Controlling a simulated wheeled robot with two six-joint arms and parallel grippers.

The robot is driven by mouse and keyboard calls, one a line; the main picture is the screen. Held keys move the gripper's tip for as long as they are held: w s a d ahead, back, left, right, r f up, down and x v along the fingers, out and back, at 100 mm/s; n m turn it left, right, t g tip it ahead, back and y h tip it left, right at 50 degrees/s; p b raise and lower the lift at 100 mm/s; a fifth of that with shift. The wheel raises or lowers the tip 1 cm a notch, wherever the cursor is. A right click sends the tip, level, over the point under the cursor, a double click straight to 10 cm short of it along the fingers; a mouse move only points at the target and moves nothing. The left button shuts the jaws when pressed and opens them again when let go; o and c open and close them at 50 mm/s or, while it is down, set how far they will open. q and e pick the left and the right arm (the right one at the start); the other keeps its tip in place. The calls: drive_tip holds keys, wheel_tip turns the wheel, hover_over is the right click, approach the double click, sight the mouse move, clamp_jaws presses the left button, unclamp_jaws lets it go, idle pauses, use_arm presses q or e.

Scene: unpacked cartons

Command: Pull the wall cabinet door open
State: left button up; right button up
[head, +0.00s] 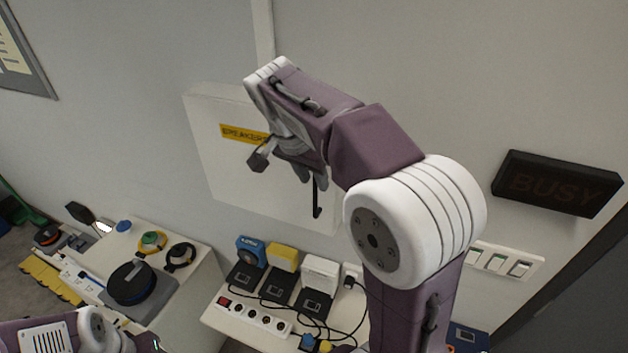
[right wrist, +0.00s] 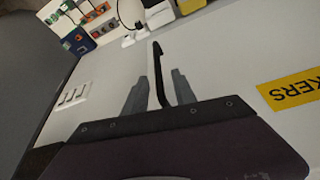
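The wall cabinet (head: 215,125) is a white box with a yellow "BREAKERS" label (head: 238,133); its door looks closed. Its handle (head: 317,200) is a thin dark upright bar near the door's right edge, its upper part hidden by my gripper. My right gripper (head: 311,174) is at the handle, in front of the door. In the right wrist view, the dark handle (right wrist: 158,62) runs between the two grey fingers of my right gripper (right wrist: 160,74), with a gap on each side. My left gripper is out of view; only part of my left arm shows at lower left.
A "BUSY" sign (head: 556,184) and a switch panel (head: 500,261) are on the wall to the right. Below the cabinet, a shelf holds a power strip (head: 253,318), chargers and cables. A white counter (head: 190,250) with tape rolls stands at left.

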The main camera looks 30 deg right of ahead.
drive_tip(key=shift+x, duration=1.25)
drive_tip(key=shift+s, duration=0.1)
clamp_jaws()
idle(0.3)
